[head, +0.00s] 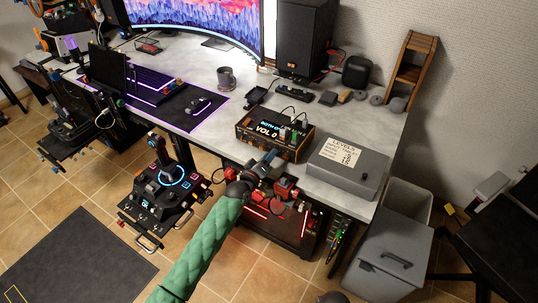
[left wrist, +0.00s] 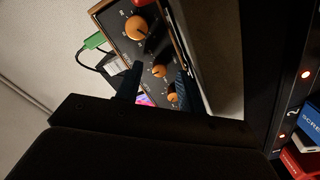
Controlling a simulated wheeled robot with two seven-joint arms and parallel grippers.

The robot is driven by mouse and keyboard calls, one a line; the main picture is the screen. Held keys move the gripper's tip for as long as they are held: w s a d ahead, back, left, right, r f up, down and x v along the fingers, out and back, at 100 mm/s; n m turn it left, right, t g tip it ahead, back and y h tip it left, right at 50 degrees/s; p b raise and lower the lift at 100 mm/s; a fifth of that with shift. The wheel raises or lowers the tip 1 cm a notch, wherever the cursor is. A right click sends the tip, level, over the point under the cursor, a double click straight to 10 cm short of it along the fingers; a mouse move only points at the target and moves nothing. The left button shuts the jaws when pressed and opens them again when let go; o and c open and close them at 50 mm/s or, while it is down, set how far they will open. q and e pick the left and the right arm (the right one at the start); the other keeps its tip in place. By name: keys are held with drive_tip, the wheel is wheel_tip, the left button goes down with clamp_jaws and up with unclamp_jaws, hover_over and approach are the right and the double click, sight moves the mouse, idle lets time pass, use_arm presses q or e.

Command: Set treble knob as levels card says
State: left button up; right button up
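The audio box (head: 275,133) has a wooden trim and a lit display reading "VOL 0", and stands at the desk's front edge. Its front panel shows in the left wrist view with a large orange knob (left wrist: 137,27), a middle orange knob (left wrist: 158,71) and a lower orange knob (left wrist: 172,98). I cannot read which is treble. My left gripper (left wrist: 158,78) is open in front of the panel, with the middle knob appearing between its fingers; contact is unclear. In the head view it (head: 268,168) is at the box's front. The levels card (head: 338,152) reads "LEVELS"; its smaller lines are illegible.
The card lies on a grey case (head: 347,170) right of the audio box. Cables plug into the box's top. A speaker (head: 305,38), mug (head: 226,77) and mouse (head: 198,106) are on the desk. A joystick stand (head: 165,185) stands left of my arm.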

use_arm(q)
drive_tip(key=shift+w+d, duration=0.15)
drive_tip(key=shift+w, duration=0.1)
use_arm(e)
drive_tip(key=shift+f, duration=0.3)
use_arm(q)
clamp_jaws()
use_arm(e)
drive_tip(key=shift+s, duration=0.1)
use_arm(q)
drive_tip(key=m, duration=0.4)
drive_tip(key=shift+m, duration=1.8)
use_arm(e)
drive_tip(key=shift+r, duration=0.15)
